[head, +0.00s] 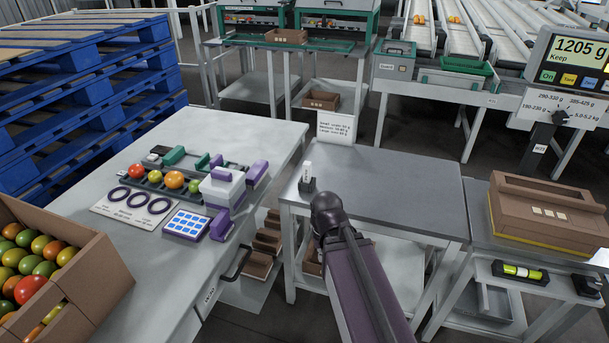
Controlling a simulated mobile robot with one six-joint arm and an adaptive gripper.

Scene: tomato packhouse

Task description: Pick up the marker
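No object is plainly recognisable as the marker. A small upright white piece (307,172) stands in a dark block at the left end of the grey-topped table (400,180); it may be the marker, but it is too small to tell. A yellow-green item with dark bands (522,272) lies in a dark holder on the right-hand bench; I cannot tell what it is. My arm reaches up from the bottom to a dark joint in front of the grey table's left part. My gripper does not show.
The left bench (120,255) holds a cardboard box (100,285) of tomatoes, a sizing fixture and a blue-white keypad (186,224). The grey tabletop is mostly clear.

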